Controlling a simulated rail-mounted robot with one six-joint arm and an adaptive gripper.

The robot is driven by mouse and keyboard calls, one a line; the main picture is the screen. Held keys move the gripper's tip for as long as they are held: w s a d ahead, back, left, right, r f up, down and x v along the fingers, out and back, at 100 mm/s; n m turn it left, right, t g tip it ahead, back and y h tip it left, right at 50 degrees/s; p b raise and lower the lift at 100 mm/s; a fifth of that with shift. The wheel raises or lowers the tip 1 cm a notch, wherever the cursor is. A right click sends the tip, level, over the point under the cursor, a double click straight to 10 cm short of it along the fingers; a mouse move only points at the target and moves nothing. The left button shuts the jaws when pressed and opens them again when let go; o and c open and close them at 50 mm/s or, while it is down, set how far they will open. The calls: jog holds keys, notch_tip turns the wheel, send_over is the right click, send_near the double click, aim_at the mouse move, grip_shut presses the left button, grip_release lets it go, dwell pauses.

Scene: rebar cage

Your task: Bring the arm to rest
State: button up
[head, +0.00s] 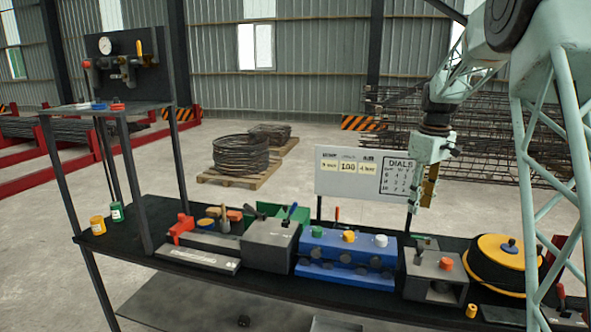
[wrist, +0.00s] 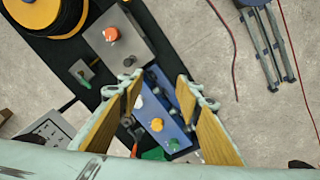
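My arm reaches in from the right side of the head view. My gripper (head: 424,190) hangs pointing down above the right part of the black bench, in front of the white sign board. In the wrist view my gripper (wrist: 160,82) has its two yellow-padded fingers spread wide with nothing between them. The blue block with coloured knobs (wrist: 162,118) shows below, through the gap. The gripper is apart from everything on the bench.
The bench carries a blue block (head: 345,258), a grey box with an orange knob (head: 435,272), a yellow-black reel (head: 497,262), a grey box (head: 270,245) and a red clamp (head: 181,228). The sign board (head: 345,171) stands behind. A shelf with a gauge (head: 105,46) rises at left.

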jog(key=s+a+r+m+t+b, duration=0.1)
jog(key=s+a+r+b, duration=0.3)
jog(key=s, duration=0.6)
jog(key=s+a+r+m, duration=0.15)
jog(key=s+a, duration=0.35)
jog(key=s, duration=0.5)
jog(key=s+a+r+m+t+b, duration=0.15)
jog(key=s+a+r, duration=0.3)
jog(key=s, duration=0.45)
jog(key=s+a+f+b, duration=0.2)
jog(key=s+f, duration=0.1)
jog(key=s, duration=0.7)
jog(key=s+a+f+m+b, duration=0.1)
jog(key=s+f, duration=0.3)
jog(key=s, duration=0.6)
jog(key=s+a+f+m+b, duration=0.1)
jog(key=s+a+f+b, duration=0.2)
jog(key=s, duration=0.7)
jog(key=shift+f+t+b, duration=0.3)
jog(key=shift+f+t, duration=0.05)
jog(key=shift+f, duration=0.35)
